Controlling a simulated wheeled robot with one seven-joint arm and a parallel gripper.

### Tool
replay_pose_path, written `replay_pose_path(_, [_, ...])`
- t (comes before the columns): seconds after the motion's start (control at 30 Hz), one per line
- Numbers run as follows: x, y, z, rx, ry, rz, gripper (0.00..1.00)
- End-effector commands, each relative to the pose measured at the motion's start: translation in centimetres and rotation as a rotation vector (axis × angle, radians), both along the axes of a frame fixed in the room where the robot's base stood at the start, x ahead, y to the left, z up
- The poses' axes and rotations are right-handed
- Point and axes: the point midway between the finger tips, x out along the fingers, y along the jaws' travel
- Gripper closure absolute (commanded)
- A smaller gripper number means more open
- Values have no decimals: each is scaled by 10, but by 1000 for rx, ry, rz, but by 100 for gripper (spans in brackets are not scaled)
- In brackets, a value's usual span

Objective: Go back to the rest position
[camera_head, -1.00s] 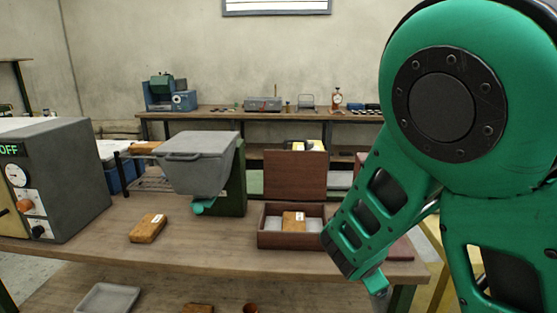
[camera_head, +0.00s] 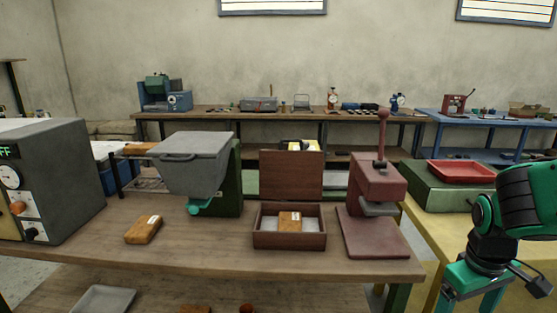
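My arm (camera_head: 515,205), green and black, is folded at the lower right, beyond the right end of the wooden table. Its lower part is cut off by the picture edge. I cannot make out the fingertips of my gripper or whether anything is in it. The arm stands apart from the things on the table.
The wooden table (camera_head: 180,257) holds a grey control box (camera_head: 60,180), a grey-lidded machine (camera_head: 190,165), an orange-brown block (camera_head: 143,229), an open wooden box (camera_head: 290,241) with a similar block inside, and a red press (camera_head: 377,190). A red tray (camera_head: 462,172) lies right.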

Motion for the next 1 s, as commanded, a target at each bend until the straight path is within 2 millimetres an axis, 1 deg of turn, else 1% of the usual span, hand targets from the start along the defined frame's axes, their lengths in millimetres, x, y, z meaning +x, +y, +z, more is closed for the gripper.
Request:
replay_pose_path(0.03, [-11,-5,7,19,-5,-80,15])
replay_pose_path(0.1, [-27,-8,16,44,-3,-187,15])
replay_pose_path(0.3, [-70,-13,38,95,3,-477,15])
replay_pose_path(0.43, [-90,-11,49,110,10,-611,15])
replay_pose_path(0.47, [-93,-11,51,111,13,-631,15])
replay_pose_path(0.53, [-100,-19,53,116,13,-679,15])
replay_pose_path(0.6, [-104,-20,55,119,15,-709,15])
replay_pose_path(1.0, [-106,-19,55,120,16,-721,15])
